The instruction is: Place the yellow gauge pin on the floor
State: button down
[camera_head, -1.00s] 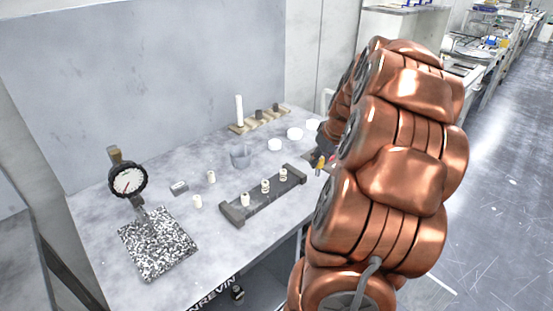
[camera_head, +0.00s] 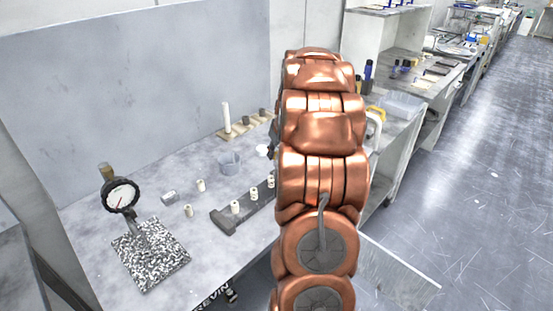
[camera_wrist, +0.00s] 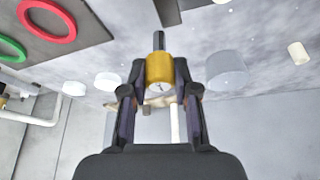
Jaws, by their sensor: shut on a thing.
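The yellow gauge pin (camera_wrist: 160,68) is held between the two fingertips of my gripper (camera_wrist: 160,90) in the wrist view. It has a yellow body and a thin dark stem pointing up in that picture. My gripper is shut on it. In the head view my copper-coloured arm hides both the gripper and the pin. The floor (camera_head: 455,175) shows at the right of the head view, beyond the benches.
The table (camera_head: 190,255) carries a dial gauge (camera_head: 121,196), a speckled plate (camera_head: 150,255), a dark bar (camera_head: 240,212) with white pieces, and a clear cup (camera_head: 229,163). Red (camera_wrist: 48,20) and green (camera_wrist: 12,48) rings show in the wrist view. Open floor lies right.

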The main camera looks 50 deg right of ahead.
notch_tip(320, 180, down, 3)
jog(key=shift+f+p, duration=0.1)
jog(key=shift+p, duration=0.75)
jog(key=shift+f, duration=0.2)
jog(key=shift+f, duration=0.15)
jog(key=c, duration=0.9)
grip_release()
jog(key=shift+r, duration=0.3)
jog(key=b+v, duration=0.3)
jog(key=v, duration=0.9)
jog(key=shift+b, duration=0.4)
